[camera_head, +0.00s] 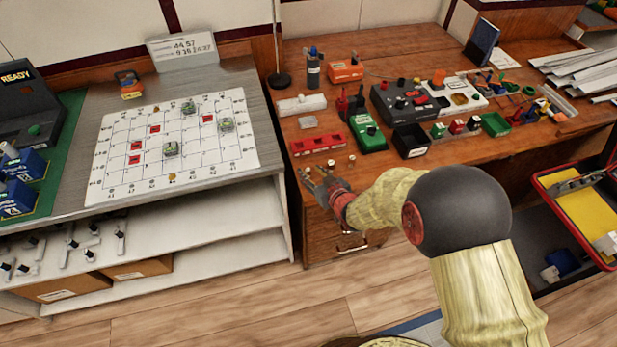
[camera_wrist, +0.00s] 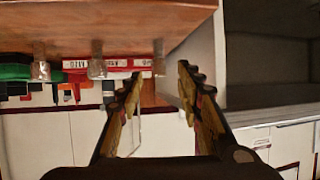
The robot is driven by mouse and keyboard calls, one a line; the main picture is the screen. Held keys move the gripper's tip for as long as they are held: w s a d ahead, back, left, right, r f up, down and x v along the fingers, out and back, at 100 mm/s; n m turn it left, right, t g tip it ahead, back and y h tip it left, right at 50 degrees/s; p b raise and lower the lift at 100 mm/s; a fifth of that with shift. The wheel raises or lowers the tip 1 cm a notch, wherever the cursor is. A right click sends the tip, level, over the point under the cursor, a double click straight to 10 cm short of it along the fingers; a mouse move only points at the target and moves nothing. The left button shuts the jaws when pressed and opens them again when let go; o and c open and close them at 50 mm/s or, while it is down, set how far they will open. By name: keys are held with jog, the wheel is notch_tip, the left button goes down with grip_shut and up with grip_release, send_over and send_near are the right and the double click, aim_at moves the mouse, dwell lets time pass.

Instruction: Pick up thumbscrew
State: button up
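Several small silvery knob-like pieces, apparently thumbscrews, stand in a row near the front edge of the brown desk. In the wrist view, which looks upside down, one thumbscrew (camera_wrist: 158,66) shows beyond and between my fingertips, with others (camera_wrist: 97,68) (camera_wrist: 40,70) to its left. In the head view two small pieces (camera_head: 352,160) (camera_head: 331,165) stand right of my gripper. My gripper (camera_head: 312,174) is at the desk's front left corner; in the wrist view my gripper (camera_wrist: 160,72) is open, with nothing held between its fingers. The frames do not show contact with a thumbscrew.
A red labelled rack (camera_head: 318,143) lies just behind the small pieces. A green device (camera_head: 367,133) and a black bin (camera_head: 410,141) stand to the right. A grey bench with a white grid board (camera_head: 120,140) stands at left.

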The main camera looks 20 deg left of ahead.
jog(key=shift+x, duration=0.95)
grip_shut()
